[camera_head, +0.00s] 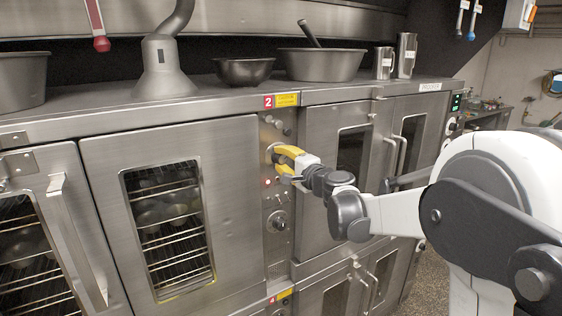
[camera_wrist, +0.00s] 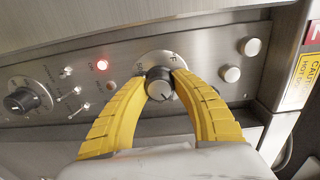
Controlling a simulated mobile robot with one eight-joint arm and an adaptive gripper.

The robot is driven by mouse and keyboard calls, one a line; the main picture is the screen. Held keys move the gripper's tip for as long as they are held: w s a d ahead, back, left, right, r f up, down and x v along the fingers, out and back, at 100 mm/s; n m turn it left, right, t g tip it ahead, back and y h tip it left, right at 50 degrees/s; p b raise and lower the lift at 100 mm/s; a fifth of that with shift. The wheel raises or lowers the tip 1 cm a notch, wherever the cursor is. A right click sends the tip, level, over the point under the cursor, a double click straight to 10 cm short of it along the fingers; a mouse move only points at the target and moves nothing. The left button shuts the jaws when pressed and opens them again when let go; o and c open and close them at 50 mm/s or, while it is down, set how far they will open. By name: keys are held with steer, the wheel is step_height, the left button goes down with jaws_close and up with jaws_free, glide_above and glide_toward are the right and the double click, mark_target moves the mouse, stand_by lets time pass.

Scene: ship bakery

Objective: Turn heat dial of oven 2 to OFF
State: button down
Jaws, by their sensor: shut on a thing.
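Oven 2 (camera_head: 170,205) stands in the middle left of the head view, with a red "2" label (camera_head: 268,102) above its narrow control panel (camera_head: 278,248). My gripper (camera_head: 276,153) reaches to the upper part of that panel. In the wrist view, my gripper (camera_wrist: 160,78) has its yellow fingers shut on a dark round dial (camera_wrist: 159,90), one finger on each side. A pale plate with partly hidden lettering shows behind the dial. The dial's pointer setting is hard to read. A red light (camera_wrist: 103,66) glows beside it.
Another dial (camera_wrist: 18,101) with a round scale, small toggle switches (camera_wrist: 75,91) and two round buttons (camera_wrist: 250,47) share the panel. A second oven door (camera_head: 345,170) lies right of it. Bowls (camera_head: 243,70) and a metal funnel-like hood (camera_head: 163,70) stand on top.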

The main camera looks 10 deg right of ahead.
steer(key=n+b, duration=0.1)
steer(key=n, duration=1)
steer(key=shift+n+b, duration=0.3)
steer(key=shift+b, duration=0.1)
stand_by(0.4)
steer(key=c, duration=1)
jaws_free()
steer(key=v, duration=1.2)
steer(key=shift+a, duration=0.25)
